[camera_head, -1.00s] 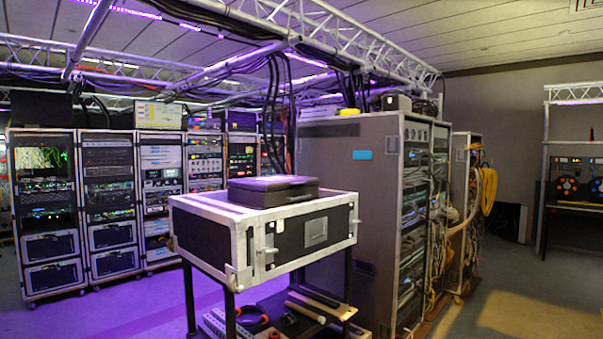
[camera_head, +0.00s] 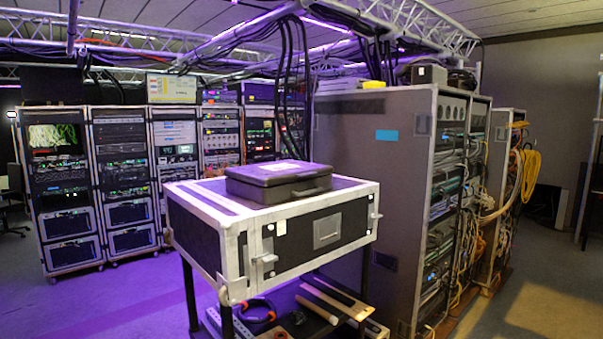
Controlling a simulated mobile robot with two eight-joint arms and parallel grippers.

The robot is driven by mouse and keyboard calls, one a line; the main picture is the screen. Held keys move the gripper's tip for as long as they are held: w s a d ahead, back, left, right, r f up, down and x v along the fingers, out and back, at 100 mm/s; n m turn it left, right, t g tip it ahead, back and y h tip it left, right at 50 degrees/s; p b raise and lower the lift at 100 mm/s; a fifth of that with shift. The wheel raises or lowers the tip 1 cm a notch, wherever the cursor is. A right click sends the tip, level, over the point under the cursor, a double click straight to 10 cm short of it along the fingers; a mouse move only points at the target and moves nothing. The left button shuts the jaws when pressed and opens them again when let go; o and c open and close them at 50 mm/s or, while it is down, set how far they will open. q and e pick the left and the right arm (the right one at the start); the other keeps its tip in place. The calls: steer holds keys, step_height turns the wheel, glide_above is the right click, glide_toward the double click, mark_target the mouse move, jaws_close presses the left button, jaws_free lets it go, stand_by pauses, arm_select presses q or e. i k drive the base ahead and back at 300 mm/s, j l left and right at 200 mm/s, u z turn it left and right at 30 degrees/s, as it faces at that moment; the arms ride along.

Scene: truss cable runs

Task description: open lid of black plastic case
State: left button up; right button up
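The black plastic case (camera_head: 277,181) lies flat on top of a silver-edged flight case (camera_head: 207,237). Its lid is shut, and a handle shows on its front side. Neither of my grippers is in view.
The flight case stands on dark legs above a lower shelf with cables and rods (camera_head: 325,303). A tall grey rack cabinet (camera_head: 375,210) stands close behind and to the right. More equipment racks (camera_head: 67,195) line the back left. Open floor (camera_head: 120,305) lies at the front left.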

mark_target(279, 172)
steer(key=i+l+u, duration=0.35)
steer(key=i+l, duration=0.55)
